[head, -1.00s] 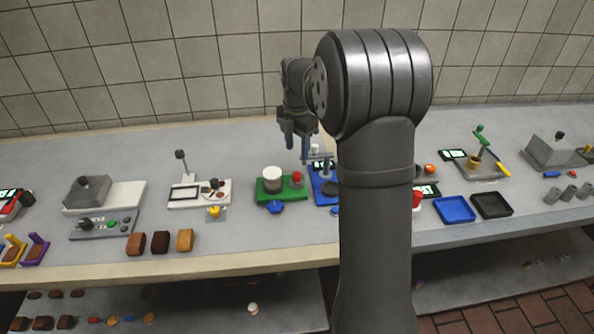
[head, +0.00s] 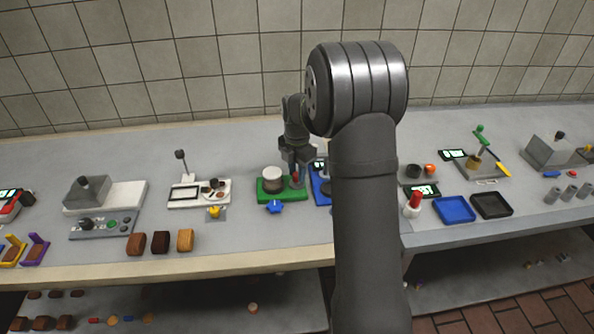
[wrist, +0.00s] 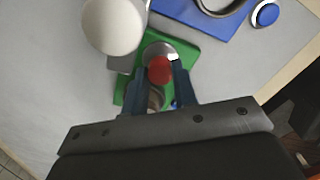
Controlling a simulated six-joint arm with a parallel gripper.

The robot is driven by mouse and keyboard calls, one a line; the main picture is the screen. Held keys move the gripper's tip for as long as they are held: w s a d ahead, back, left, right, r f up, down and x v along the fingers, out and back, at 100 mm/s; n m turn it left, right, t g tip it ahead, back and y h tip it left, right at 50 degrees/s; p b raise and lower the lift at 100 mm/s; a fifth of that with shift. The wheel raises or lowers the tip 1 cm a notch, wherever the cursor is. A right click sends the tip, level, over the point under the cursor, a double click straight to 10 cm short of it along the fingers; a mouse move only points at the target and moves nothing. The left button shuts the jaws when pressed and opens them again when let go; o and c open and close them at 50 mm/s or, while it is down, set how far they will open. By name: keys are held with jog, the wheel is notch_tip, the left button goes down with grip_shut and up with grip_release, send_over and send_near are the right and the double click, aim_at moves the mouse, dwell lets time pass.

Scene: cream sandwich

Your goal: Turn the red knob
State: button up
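The red knob (wrist: 160,70) stands on a green base (wrist: 193,48) in the wrist view. In the head view the knob (head: 296,176) shows partly between the fingers at the right end of the green base (head: 266,196). My gripper (wrist: 161,76) points down over the knob, one blue-grey finger on each side of it. The fingers look parted, with narrow gaps beside the knob; contact is not clear. In the head view my gripper (head: 298,172) is small and partly covers the knob.
A white-topped cylinder (head: 272,178) stands on the same base, close left of my gripper. A blue star-shaped knob (head: 275,207) is at its front. A blue device (head: 320,192) sits close on the right, partly behind my arm. Open counter lies in front.

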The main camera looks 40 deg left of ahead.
jog(key=c, duration=0.4)
jog(key=m, duration=0.5)
jog(key=shift+m, duration=0.3)
jog(key=m, duration=0.5)
jog(key=shift+m, duration=0.3)
jog(key=o, duration=1)
jog(key=shift+c, duration=0.2)
